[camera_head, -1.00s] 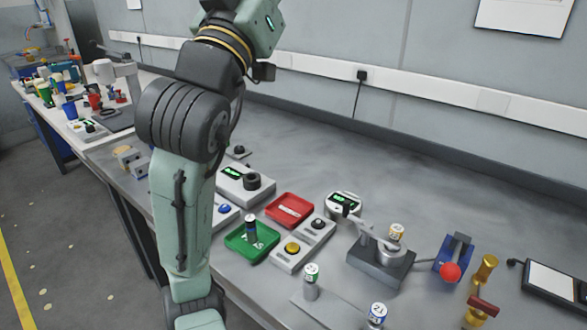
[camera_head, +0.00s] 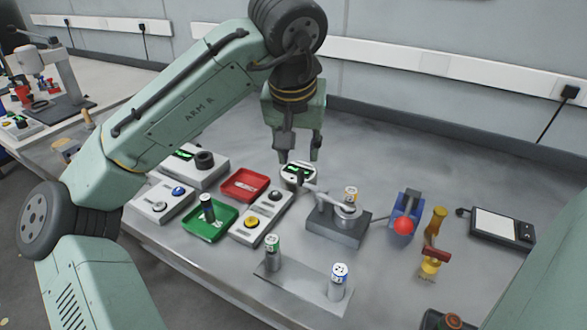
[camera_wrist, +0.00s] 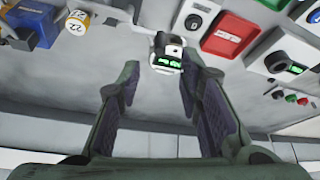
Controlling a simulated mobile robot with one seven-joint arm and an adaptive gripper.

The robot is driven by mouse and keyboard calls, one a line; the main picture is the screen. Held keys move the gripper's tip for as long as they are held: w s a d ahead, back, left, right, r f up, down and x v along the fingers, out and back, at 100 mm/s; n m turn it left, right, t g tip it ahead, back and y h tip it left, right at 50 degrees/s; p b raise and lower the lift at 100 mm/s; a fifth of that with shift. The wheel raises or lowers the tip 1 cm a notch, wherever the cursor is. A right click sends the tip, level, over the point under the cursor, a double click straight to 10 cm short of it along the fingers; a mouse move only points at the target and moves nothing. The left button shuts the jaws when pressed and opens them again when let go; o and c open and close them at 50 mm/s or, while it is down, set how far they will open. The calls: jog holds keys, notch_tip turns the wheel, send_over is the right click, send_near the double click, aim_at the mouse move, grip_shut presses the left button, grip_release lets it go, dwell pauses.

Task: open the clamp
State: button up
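The clamp appears to be the grey block (camera_head: 337,228) with a round metal seat and a metal lever arm (camera_head: 312,190) reaching up to the left. I cannot tell whether the lever presses on anything. My gripper (camera_head: 299,156) hangs fingers down, above and behind the clamp to its left. Its fingers are apart and empty in the wrist view (camera_wrist: 158,85). It touches nothing that I can see.
A round device with a green display (camera_head: 298,174) stands below the gripper. A blue stand with a red ball (camera_head: 404,222) is right of the clamp. Red (camera_head: 245,185) and green (camera_head: 209,222) trays and button boxes lie left. Cans (camera_head: 272,252) stand on the front plate.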

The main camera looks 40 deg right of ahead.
aim_at(301, 170)
jog(key=x, duration=0.8)
jog(key=shift+w+d+f+p, duration=0.1)
jog(key=shift+f+p, duration=0.05)
jog(key=shift+p, duration=0.25)
jog(key=shift+c, duration=0.6)
grip_shut()
